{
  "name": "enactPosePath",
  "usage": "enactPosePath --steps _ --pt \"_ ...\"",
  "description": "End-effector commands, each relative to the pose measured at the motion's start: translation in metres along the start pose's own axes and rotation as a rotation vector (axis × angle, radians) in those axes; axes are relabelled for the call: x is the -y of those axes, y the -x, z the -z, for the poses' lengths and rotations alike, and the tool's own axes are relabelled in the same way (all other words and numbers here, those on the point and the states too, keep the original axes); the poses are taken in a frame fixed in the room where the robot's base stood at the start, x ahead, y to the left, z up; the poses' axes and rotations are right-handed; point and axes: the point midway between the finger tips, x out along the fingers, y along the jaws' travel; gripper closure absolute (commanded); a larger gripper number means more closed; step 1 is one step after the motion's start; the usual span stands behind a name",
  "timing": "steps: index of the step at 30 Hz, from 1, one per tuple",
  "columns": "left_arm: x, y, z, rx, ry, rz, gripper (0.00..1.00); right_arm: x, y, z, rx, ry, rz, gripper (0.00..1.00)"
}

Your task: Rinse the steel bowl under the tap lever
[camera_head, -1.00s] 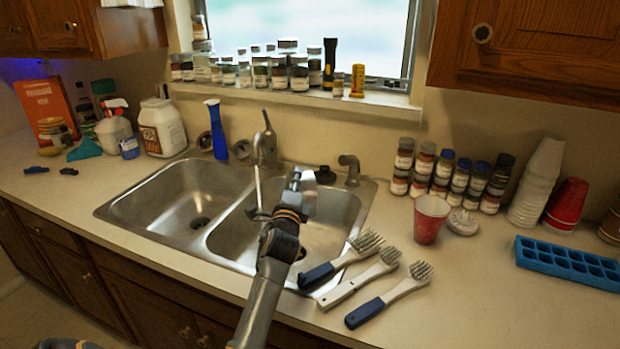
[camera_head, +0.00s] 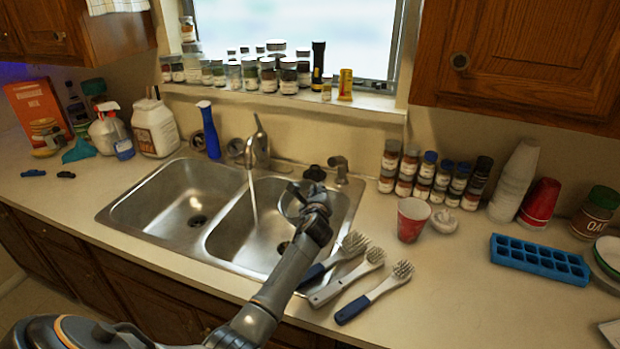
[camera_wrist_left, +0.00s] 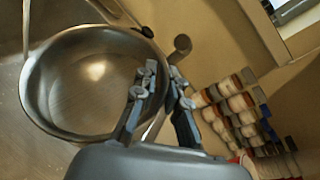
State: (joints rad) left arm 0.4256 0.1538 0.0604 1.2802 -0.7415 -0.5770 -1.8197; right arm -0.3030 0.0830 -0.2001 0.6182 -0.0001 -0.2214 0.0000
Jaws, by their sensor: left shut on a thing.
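The tap (camera_head: 261,150), with its lever (camera_head: 258,123) on top, stands behind the sink. A thin water stream (camera_head: 253,205) falls from it into the right basin. My left gripper (camera_head: 303,196) is over that basin, right of the stream. In the left wrist view it (camera_wrist_left: 160,84) is shut on the right rim of the steel bowl (camera_wrist_left: 85,85). The bowl looks empty inside, and the stream (camera_wrist_left: 26,25) passes by its upper left edge. In the head view the bowl (camera_head: 289,206) is small and partly hidden by the gripper. My right gripper is not in view.
Three brushes (camera_head: 372,293) lie on the counter right of the sink. A red cup (camera_head: 412,220) and several spice jars (camera_head: 423,180) stand behind them. The left basin (camera_head: 170,200) is clear.

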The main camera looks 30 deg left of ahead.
Motion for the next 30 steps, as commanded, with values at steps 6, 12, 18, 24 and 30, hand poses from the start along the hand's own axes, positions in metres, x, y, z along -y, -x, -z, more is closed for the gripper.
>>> enactPosePath --steps 6,12,18,24,30 --pt "-0.002 -0.009 0.022 -0.051 -0.186 -0.074 1.00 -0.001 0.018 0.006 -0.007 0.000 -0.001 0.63" --pt "-0.010 -0.016 0.045 -0.091 -0.329 -0.131 1.00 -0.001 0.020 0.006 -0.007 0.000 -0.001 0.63" --pt "-0.016 -0.020 0.059 -0.117 -0.425 -0.169 1.00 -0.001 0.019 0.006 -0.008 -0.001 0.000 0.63" --pt "-0.018 -0.021 0.064 -0.127 -0.460 -0.184 1.00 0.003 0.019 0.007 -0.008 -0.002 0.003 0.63" --pt "-0.018 -0.021 0.064 -0.127 -0.462 -0.184 1.00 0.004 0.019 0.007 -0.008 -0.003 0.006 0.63"
